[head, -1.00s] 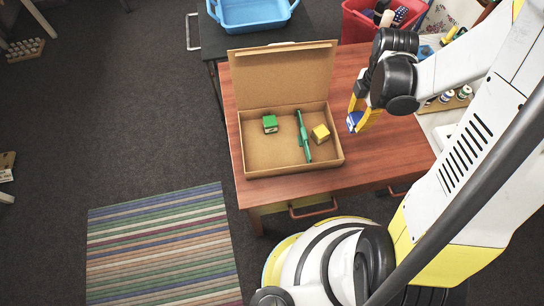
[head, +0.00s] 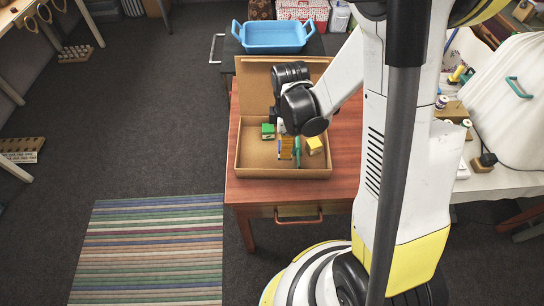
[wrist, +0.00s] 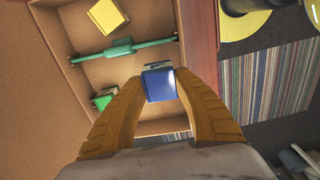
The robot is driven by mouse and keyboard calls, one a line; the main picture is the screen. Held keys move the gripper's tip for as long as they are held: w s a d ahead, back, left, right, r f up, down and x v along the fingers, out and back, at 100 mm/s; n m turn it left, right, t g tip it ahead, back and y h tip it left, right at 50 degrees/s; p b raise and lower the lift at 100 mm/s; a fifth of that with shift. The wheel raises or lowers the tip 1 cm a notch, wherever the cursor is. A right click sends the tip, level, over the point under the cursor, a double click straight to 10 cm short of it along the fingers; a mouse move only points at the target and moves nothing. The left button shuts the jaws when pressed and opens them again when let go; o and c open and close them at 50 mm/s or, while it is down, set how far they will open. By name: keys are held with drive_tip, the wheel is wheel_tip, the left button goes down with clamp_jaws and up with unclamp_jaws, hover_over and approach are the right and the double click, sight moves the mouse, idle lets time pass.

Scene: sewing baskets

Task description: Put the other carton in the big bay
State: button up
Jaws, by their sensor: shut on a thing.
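An open cardboard box (head: 245,172) on the wooden table has a green divider (head: 297,150) across it; the bay left of the divider is the wider one. A green carton (head: 268,131) stands in this wider bay, towards the back, and shows in the wrist view (wrist: 104,99). A yellow carton (head: 314,145) stands in the narrower right bay, also seen in the wrist view (wrist: 106,16). My gripper (head: 286,153) is over the wider bay. It is shut on a blue carton (wrist: 159,86), which my fingers mostly hide in the head view. Its height above the floor is unclear.
The box's raised lid (head: 256,88) stands at the back, close to my wrist. A blue tub (head: 272,37) is on a dark stand behind the table. A white case (head: 510,100) stands on the side table at right. The wooden table right of the box is clear.

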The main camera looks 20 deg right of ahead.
drive_tip(key=w+a+f+b, duration=0.1)
drive_tip(key=w+a+f, duration=0.1)
drive_tip(key=w+a, duration=0.1)
drive_tip(key=shift+w+f, duration=0.1)
drive_tip(key=shift+f, duration=0.3)
drive_tip(key=shift+f+b, duration=1.05)
drive_tip(key=shift+f, duration=0.85)
drive_tip(key=shift+f, duration=0.25)
drive_tip(key=o, duration=1.2)
drive_tip(key=shift+r, duration=0.1)
drive_tip(key=shift+r, duration=0.1)
